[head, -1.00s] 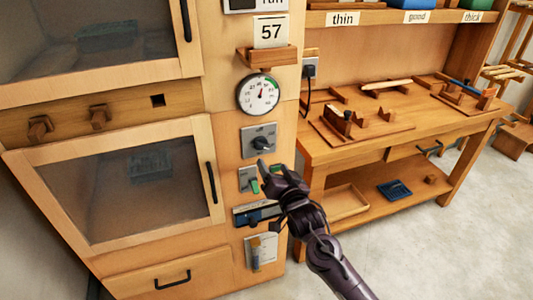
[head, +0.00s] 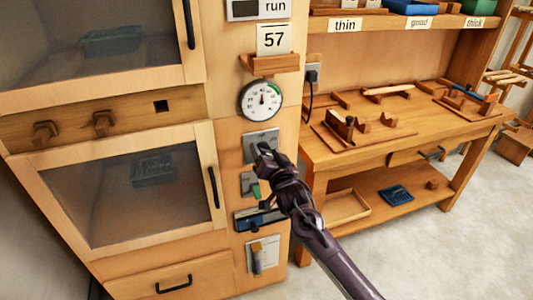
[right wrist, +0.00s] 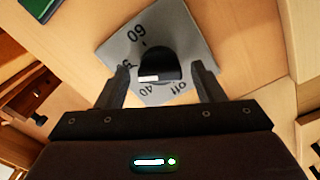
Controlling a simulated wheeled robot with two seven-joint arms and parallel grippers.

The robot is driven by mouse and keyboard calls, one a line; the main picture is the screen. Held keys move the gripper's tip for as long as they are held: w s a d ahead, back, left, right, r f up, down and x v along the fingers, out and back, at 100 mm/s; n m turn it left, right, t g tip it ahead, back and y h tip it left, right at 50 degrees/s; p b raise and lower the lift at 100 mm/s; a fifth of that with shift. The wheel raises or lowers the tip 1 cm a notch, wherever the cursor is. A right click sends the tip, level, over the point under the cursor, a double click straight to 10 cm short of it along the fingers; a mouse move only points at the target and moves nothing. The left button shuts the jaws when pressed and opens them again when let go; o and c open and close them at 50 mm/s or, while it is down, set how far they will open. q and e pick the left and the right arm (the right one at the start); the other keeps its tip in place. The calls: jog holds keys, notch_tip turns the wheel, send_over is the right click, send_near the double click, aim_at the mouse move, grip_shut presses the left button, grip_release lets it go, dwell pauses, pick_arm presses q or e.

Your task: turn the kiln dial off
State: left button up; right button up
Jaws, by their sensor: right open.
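The kiln dial is a black knob (right wrist: 158,62) on a grey plate (right wrist: 192,38) with the marks 60, 40 and off, seen turned over in the right wrist view. A white mark on the knob lies on its side toward the 40, away from off. In the head view the plate (head: 260,137) is on the kiln's right-hand panel, and my gripper hides most of the knob. My right gripper (right wrist: 160,70) is open, its fingers on either side of the knob; I cannot tell whether they touch it. It also shows in the head view (head: 262,151). My left gripper is out of view.
A round gauge (head: 261,100) and a card reading 57 (head: 273,39) are above the dial. A wooden workbench (head: 335,158) stands close on the right.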

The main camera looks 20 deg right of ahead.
jog(key=c, duration=1)
jog(key=n+p, duration=0.1)
jog(key=n, duration=0.3)
jog(key=shift+r+n+p, duration=0.1)
jog(key=shift+n+p, duration=0.3)
jog(key=n+p, duration=0.1)
jog(key=n, duration=0.4)
jog(key=shift+a+n, duration=0.1)
jog(key=shift+n, duration=0.2)
jog(key=n+p, duration=0.1)
jog(key=n, duration=0.2)
jog(key=shift+a+n, duration=0.1)
jog(key=shift+n, duration=0.2)
jog(key=n, duration=0.3)
jog(key=shift+n+p, duration=0.3)
jog(key=shift+p, duration=0.05)
jog(key=n+p, duration=0.1)
jog(key=n, duration=0.5)
jog(key=shift+f, duration=0.2)
jog(key=shift+n, duration=0.3)
